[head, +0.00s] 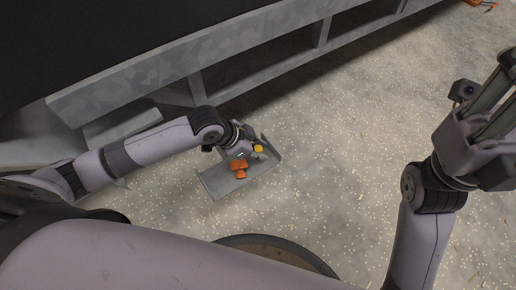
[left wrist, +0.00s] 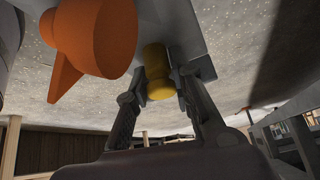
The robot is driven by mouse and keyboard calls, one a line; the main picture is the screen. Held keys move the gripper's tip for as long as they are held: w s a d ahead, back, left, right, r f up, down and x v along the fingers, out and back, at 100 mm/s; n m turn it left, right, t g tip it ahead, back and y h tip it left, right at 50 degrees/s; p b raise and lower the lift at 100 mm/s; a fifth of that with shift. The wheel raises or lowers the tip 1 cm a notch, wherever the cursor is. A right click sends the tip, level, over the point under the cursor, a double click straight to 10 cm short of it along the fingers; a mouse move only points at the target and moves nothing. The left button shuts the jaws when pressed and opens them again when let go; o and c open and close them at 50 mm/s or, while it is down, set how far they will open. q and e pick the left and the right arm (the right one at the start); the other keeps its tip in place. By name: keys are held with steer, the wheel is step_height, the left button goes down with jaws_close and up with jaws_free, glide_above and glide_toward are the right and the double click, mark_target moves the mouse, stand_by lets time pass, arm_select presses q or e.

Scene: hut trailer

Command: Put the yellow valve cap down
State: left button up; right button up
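The yellow valve cap (left wrist: 158,72) is between the fingers of my left gripper (left wrist: 165,78) in the left wrist view, with a finger against each side. In the head view the yellow cap (head: 258,149) shows at the tip of my left gripper (head: 255,153), over a grey metal tray (head: 212,184) on the floor. An orange object (head: 239,169) with a pointed handle is beside the cap; it looms large in the left wrist view (left wrist: 95,35). I cannot tell whether the cap touches the tray.
A grey metal beam (head: 200,62) with a lower rail runs along the back, close behind the tray. The speckled floor (head: 350,150) is clear between the tray and my right arm. A small orange item (head: 480,4) lies at the top right corner.

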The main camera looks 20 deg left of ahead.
arm_select(q)
steer(key=o, duration=0.4)
steer(key=shift+r, duration=0.1)
